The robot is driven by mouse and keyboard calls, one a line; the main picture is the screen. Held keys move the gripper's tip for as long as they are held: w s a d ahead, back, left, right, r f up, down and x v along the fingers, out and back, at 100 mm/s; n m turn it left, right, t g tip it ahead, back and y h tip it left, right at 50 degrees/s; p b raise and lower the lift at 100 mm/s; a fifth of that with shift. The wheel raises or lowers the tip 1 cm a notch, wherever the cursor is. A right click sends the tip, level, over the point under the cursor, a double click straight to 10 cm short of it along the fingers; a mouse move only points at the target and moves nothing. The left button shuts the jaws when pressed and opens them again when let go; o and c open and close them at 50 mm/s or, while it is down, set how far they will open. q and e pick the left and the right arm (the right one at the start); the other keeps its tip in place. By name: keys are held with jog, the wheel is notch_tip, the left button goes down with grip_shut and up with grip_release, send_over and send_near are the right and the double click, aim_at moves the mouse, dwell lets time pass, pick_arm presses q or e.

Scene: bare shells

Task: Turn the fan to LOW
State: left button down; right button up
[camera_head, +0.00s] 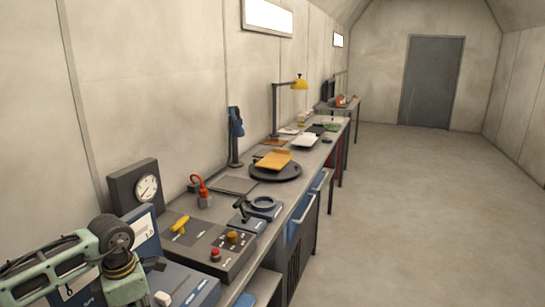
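I cannot pick out a fan with certainty. A grey control box (196,250) sits on the near end of the workbench. It carries an orange-yellow knob (232,237), a red button (215,254) and a yellow T-shaped handle (180,224), with small pale labels too small to read. A blue device on an upright stand (235,137) stands farther back against the wall; its kind is unclear. Pale green arm links with a dark joint show at the lower left, but no gripper fingers can be made out. My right gripper is out of view.
A dial gauge (147,188) stands by the wall. The workbench also holds a red-handled item (201,193), a dark round plate (275,173) with an orange tray (276,160), and a yellow lamp (299,84). Open floor (400,220) lies right of the bench, toward a grey door (431,83).

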pick_arm(q)
jog(key=shift+s+d, duration=0.15)
jog(key=shift+s, duration=0.2)
dwell(0.4)
jog(key=shift+d+r, duration=0.15)
jog(key=shift+d, duration=0.2)
notch_tip(320, 180, up, 6)
jog(key=p, duration=0.2)
jog(key=shift+p, duration=0.4)
jog(key=shift+w, duration=0.1)
